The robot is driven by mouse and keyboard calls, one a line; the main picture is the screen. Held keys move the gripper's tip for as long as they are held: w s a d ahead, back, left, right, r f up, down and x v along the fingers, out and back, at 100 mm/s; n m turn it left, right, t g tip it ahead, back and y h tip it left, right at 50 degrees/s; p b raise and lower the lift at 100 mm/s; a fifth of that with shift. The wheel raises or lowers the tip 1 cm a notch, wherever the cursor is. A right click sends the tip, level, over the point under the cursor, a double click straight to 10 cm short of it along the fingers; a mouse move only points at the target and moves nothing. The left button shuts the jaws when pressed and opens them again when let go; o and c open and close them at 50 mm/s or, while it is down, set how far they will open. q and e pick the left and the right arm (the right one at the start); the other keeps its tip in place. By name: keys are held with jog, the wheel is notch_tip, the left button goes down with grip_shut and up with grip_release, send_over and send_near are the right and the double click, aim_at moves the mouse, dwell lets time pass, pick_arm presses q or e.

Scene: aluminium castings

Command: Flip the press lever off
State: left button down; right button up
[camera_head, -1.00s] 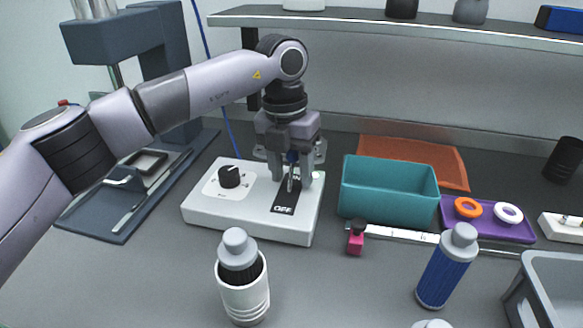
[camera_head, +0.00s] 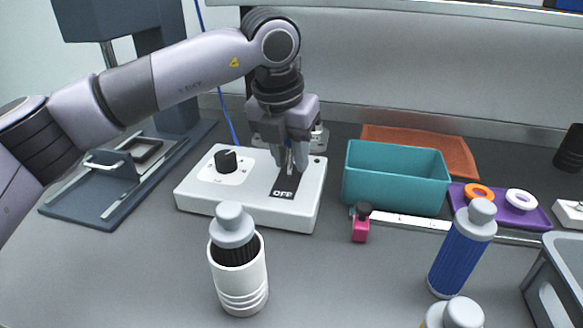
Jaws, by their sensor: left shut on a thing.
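The white control box (camera_head: 250,213) stands on the bench left of centre. It has a black knob (camera_head: 226,161) on the left and a black plate marked OFF (camera_head: 284,193) on the right. The metal press lever (camera_head: 290,163) rises from the plate's slot. My left gripper (camera_head: 289,166) comes down from above and is shut on the lever; the fingers hide much of it. My right gripper is not in view.
A teal bin (camera_head: 396,182) stands just right of the box. A white holder (camera_head: 240,285) with a grey-capped bottle is in front, and a blue bottle (camera_head: 460,252) is at right. A dark press (camera_head: 150,110) stands at left. A shelf (camera_head: 420,12) runs above.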

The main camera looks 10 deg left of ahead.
pick_arm(q)
jog(key=t+b, duration=0.1)
jog(key=b, duration=0.1)
jog(key=t+b, duration=0.1)
jog(key=b, duration=0.2)
jog(key=shift+s+f, duration=0.25)
jog(key=shift+s, duration=0.15)
jog(key=shift+s+t+b, duration=0.1)
jog(key=shift+t+b, duration=0.3)
jog(key=shift+b, duration=0.3)
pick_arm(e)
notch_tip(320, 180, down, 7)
pick_arm(q)
jog(key=shift+b, duration=0.5)
jog(key=shift+s+r+t+b, duration=0.2)
jog(key=shift+t+b, duration=0.5)
jog(key=shift+b, duration=0.25)
jog(key=shift+r, duration=0.15)
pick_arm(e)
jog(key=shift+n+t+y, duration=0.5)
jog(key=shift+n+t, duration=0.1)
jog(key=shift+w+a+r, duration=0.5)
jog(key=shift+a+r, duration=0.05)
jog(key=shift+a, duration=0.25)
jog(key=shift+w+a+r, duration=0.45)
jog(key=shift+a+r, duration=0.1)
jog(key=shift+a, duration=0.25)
